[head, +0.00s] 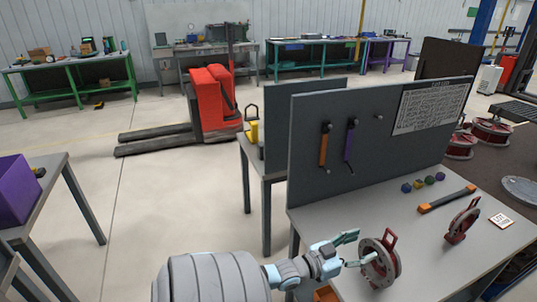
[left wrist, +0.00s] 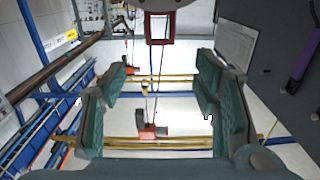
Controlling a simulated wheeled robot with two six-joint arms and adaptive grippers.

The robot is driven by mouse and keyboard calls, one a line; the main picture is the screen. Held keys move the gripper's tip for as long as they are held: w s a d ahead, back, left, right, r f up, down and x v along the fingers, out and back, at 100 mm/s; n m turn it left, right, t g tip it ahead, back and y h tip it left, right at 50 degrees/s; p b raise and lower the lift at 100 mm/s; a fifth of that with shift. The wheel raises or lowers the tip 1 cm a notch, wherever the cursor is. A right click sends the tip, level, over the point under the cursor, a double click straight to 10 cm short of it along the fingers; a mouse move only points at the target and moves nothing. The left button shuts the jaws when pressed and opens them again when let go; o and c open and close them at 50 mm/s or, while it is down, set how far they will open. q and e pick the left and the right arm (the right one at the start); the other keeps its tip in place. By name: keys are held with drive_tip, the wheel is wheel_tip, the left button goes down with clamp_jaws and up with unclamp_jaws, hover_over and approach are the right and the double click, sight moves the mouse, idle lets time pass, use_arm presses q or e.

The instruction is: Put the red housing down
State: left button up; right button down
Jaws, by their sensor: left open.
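A red housing (head: 380,262) with a round grey flange and a red handle stands at the near left part of the grey table. Its red handle also shows at the top of the left wrist view (left wrist: 160,27), with part of the grey flange above it. My left gripper (head: 350,252) is just left of this housing, with its fingers spread. In the left wrist view the gripper (left wrist: 158,100) is open, with nothing between its fingers. A second, similar red housing (head: 462,221) stands farther right on the table. My right gripper is not in view.
The grey table (head: 405,233) has a back panel (head: 330,185) with an orange and a purple tool hanging on it. Several small coloured pieces (head: 423,183), an orange-and-black bar (head: 447,199) and a white card (head: 501,220) lie on it. The table between housings is clear.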

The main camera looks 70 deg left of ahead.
use_arm(q)
drive_tip(key=s+d+f+g+y, duration=0.1)
drive_tip(key=s+f+g, duration=0.3)
drive_tip(key=s+f, duration=0.7)
drive_tip(key=s+d+f+g+y, duration=0.15)
drive_tip(key=s+f+g, duration=0.3)
drive_tip(key=f, duration=1.25)
drive_tip(key=s+d+f+g+h, duration=0.1)
drive_tip(key=s+d+f+g, duration=0.3)
drive_tip(key=s, duration=0.7)
drive_tip(key=s+d+f+g+h, duration=0.1)
drive_tip(key=s+d+f+g, duration=0.3)
drive_tip(key=s+d+f, duration=0.4)
drive_tip(key=s, duration=0.3)
drive_tip(key=shift+s+d+m, duration=0.25)
drive_tip(key=shift+s+m, duration=0.05)
drive_tip(key=shift+s, duration=0.1)
